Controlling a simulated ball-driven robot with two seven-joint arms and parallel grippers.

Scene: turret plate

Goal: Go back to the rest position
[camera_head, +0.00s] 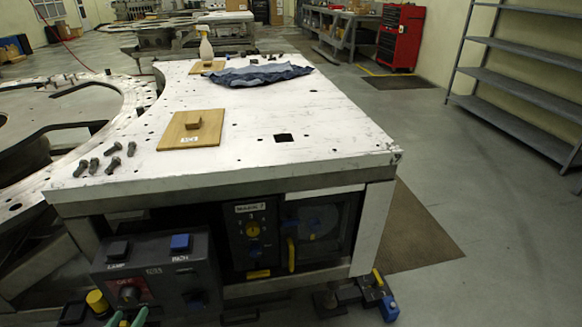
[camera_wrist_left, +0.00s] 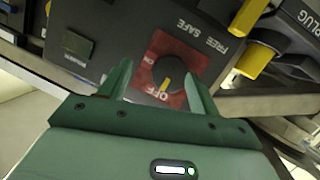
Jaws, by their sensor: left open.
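My left gripper (camera_head: 128,318) shows at the bottom left of the head view, only its green fingertips in the picture. It is open and points at the control panel (camera_head: 170,294) on the front of the table. Whether the fingers touch the knob I cannot tell. The knob also shows in the head view (camera_head: 129,295). My right gripper is not in view.
Yellow and blue knobs (camera_head: 97,301) project from the panels. Floor is clear at right, before the shelf (camera_head: 520,88).

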